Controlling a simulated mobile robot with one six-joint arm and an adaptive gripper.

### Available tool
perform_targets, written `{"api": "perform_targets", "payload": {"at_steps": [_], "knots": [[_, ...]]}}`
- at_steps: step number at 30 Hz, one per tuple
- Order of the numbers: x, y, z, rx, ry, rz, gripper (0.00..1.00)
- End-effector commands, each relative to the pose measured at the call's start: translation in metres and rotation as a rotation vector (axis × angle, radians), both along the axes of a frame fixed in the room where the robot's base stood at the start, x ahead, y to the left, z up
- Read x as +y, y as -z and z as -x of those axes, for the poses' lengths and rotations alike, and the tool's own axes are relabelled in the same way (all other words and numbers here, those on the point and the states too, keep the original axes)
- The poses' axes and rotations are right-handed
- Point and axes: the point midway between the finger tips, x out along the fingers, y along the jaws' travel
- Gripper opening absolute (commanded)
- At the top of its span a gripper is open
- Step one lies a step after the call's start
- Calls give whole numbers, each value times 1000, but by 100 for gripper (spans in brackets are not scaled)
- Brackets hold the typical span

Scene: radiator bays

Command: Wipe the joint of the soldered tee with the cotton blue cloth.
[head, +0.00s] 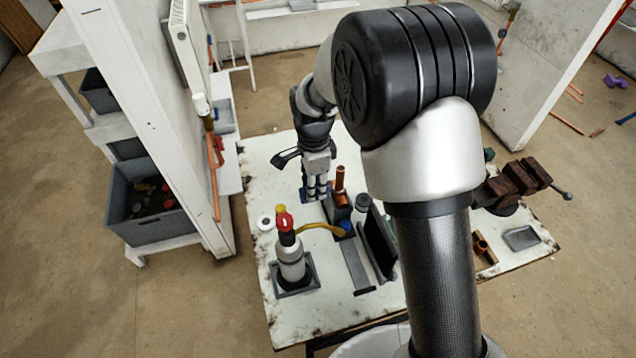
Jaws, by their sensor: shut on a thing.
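My gripper (316,192) points down over the white worktable, left of its middle. Its fingers are shut on a small dark blue piece at their tips, which looks like the blue cloth (306,197); the fingers cover part of it. Just right of the fingers, an upright copper pipe piece (340,180) stands in a dark holder (338,208); it may be the soldered tee, but its joint is not clear from here. The gripper is close beside it, and I cannot tell whether the cloth touches it.
A gas torch bottle (291,262) with a red top stands front left on the worktable (268,190). A dark upright plate (378,243) stands right of it. A brown vice (518,180) and grey tray (521,238) are at the right. A white partition (150,110) stands left.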

Motion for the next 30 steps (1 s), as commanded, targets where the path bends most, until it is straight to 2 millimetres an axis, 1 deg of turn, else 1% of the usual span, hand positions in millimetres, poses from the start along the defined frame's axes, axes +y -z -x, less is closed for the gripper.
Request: {"api": "perform_targets", "payload": {"at_steps": [7,17,20,30], "knots": [[13,0,4,-1,-1,0,4],[14,-1,4,-1,1,0,4],[14,-5,4,-1,1,0,4],[14,-32,4,-1,1,0,4]]}}
